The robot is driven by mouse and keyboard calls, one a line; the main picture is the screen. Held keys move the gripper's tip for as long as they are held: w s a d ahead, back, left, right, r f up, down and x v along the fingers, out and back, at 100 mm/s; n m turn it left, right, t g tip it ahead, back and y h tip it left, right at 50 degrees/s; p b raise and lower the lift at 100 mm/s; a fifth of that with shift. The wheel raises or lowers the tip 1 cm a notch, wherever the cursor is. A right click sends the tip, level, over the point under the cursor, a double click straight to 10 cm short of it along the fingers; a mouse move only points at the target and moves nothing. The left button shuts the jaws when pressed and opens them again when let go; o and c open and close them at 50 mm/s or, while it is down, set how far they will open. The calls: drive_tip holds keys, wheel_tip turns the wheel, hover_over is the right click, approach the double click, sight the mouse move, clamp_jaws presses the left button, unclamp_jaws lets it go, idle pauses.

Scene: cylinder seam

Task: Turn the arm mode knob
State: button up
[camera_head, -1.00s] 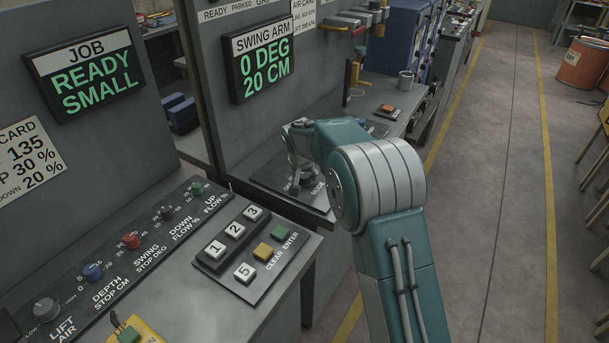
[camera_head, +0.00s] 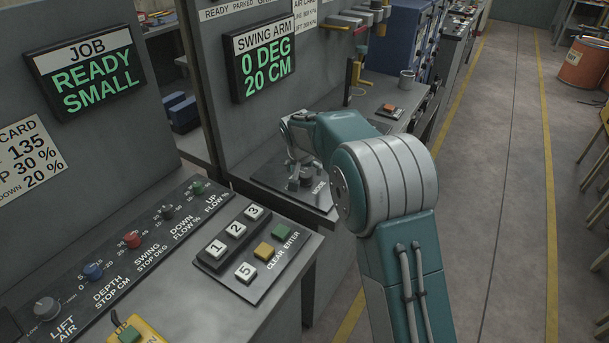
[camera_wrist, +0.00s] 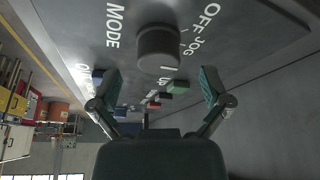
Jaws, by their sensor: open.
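The arm mode knob (camera_wrist: 158,48) is a dark grey round knob on a grey panel, beside the words MODE, OFF and JOG in the wrist view. In the head view the knob (camera_head: 306,176) shows just below my gripper at the swing arm station. My gripper (camera_wrist: 158,88) is open, its two teal-padded fingers spread wide. In the wrist picture the knob lies between and beyond the fingertips, with no visible contact. In the head view my gripper (camera_head: 298,165) is partly hidden by my own wrist.
The swing arm display (camera_head: 265,60) reads 0 DEG, 20 CM. The job display (camera_head: 86,75) reads READY SMALL. A nearer console carries several knobs and a keypad (camera_head: 245,245). An orange button (camera_head: 389,108) and a grey mug (camera_head: 406,78) stand farther along the bench.

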drive_tip(key=v, duration=0.9)
drive_tip(key=shift+a, duration=0.1)
drive_tip(key=s+d+r+n, duration=0.1)
drive_tip(key=s+d+r, duration=0.4)
drive_tip(key=s, duration=0.4)
drive_tip(key=s+d+r, duration=0.5)
drive_tip(key=s, duration=0.4)
drive_tip(key=s+d+f, duration=0.2)
drive_tip(key=s, duration=0.7)
drive_tip(key=s+d+f+n+t, duration=0.1)
drive_tip(key=s+d+f, duration=0.1)
drive_tip(key=s, duration=0.8)
drive_tip(key=shift+s+d+f+y, duration=0.15)
drive_tip(key=shift+d+y, duration=0.15)
drive_tip(key=shift+y, duration=0.1)
